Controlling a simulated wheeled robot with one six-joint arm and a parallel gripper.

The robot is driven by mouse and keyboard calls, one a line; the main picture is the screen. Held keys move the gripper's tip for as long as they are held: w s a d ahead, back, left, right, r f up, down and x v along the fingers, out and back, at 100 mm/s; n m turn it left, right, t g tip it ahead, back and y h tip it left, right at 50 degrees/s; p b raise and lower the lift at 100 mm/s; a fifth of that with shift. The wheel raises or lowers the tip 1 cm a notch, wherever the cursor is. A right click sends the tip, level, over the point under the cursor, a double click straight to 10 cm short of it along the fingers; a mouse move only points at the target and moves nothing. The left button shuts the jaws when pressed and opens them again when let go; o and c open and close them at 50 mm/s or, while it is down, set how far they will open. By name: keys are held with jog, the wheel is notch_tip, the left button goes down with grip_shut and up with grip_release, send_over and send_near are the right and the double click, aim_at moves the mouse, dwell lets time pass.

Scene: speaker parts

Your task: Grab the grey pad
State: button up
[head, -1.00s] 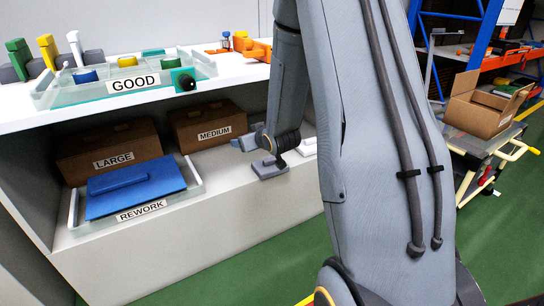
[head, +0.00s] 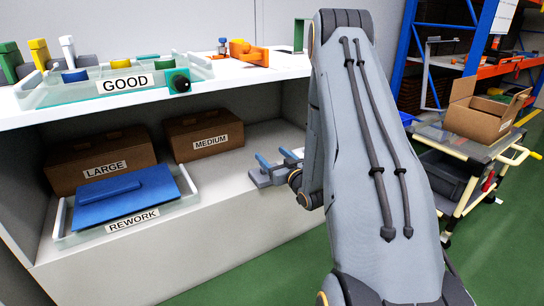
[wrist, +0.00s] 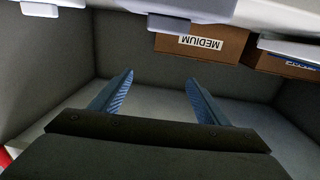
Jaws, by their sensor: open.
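I cannot make out a grey pad with certainty. My gripper (head: 276,161) is inside the lower shelf space, right of the MEDIUM box, with its two blue fingers apart. In the wrist view the fingers (wrist: 158,92) are spread wide with nothing between them. A pale object (head: 293,155) lies on the shelf by the gripper, mostly hidden by it and by my arm.
The MEDIUM box (head: 203,135), LARGE box (head: 100,160) and REWORK tray (head: 187,200) with a blue lid-like piece (head: 128,195) stand left of the gripper. The GOOD tray (head: 50,97) and coloured parts are on the shelf top above. A trolley with an open carton (head: 478,115) stands right.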

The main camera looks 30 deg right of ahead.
notch_tip(320, 180, down, 7)
jog(key=b, duration=0.2)
jog(key=shift+f+b, duration=0.15)
jog(key=shift+b, duration=0.15)
jog(key=w+b, duration=0.2)
jog(key=w, duration=0.4)
jog(key=shift+f, duration=0.2)
jog(key=shift+w+r+b, duration=0.1)
jog(key=shift+w+b, duration=0.3)
jog(key=shift+w, duration=0.35)
jog(key=c, duration=1.1)
jog(key=shift+s+p, duration=0.35)
jog(key=shift+s, duration=0.45)
jog(key=shift+s+d, duration=0.25)
jog(key=shift+s, duration=0.35)
jog(key=shift+a, duration=0.1)
